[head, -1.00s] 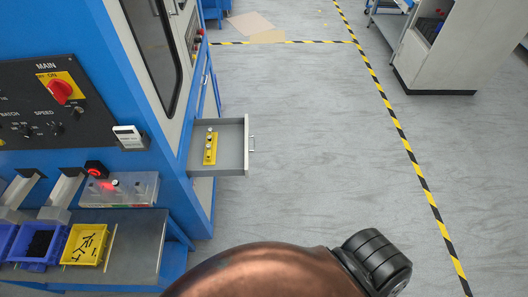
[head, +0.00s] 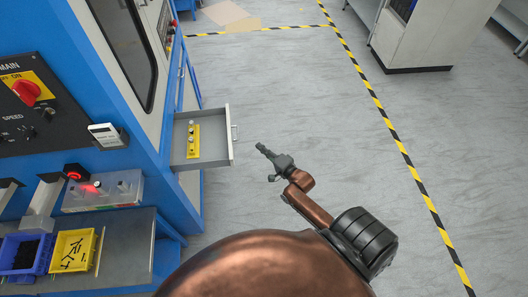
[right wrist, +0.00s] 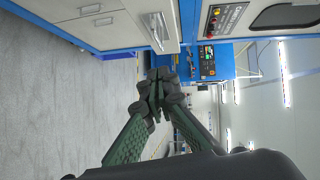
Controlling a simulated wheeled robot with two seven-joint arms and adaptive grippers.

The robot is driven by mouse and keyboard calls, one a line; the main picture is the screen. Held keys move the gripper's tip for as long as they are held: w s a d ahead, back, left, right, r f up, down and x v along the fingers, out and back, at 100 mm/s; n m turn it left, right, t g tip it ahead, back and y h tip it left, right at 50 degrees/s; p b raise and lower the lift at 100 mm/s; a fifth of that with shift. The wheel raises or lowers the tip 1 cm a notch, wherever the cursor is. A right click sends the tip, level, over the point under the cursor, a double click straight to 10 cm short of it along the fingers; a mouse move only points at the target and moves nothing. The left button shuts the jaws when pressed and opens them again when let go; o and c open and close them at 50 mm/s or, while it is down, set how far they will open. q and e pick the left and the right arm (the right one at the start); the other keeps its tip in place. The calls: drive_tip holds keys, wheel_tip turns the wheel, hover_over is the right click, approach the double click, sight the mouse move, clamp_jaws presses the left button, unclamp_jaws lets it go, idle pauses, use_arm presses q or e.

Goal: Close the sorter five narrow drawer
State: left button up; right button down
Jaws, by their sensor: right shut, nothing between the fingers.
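The narrow drawer (head: 214,140) stands pulled out from the right side of the blue sorter cabinet (head: 160,186) in the head view. Its bar handle (head: 236,132) is on the outer front, and a yellow strip with small round parts (head: 193,142) lies inside. My right gripper (head: 262,148) is shut and empty, a little to the right of the handle and apart from it. My left gripper is not in view.
A bench (head: 128,240) with a blue bin (head: 22,256) and a yellow bin (head: 72,250) stands at the lower left. The floor right of the drawer is clear up to the yellow-black tape (head: 400,145). A light cabinet (head: 410,45) stands at the back right.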

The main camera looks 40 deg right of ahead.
drive_tip(key=w+a+f, duration=0.1)
drive_tip(key=w+a, duration=0.2)
drive_tip(key=w, duration=0.4)
drive_tip(key=shift+w+f, duration=0.25)
drive_tip(key=shift+w, duration=0.1)
drive_tip(key=shift+a, duration=0.15)
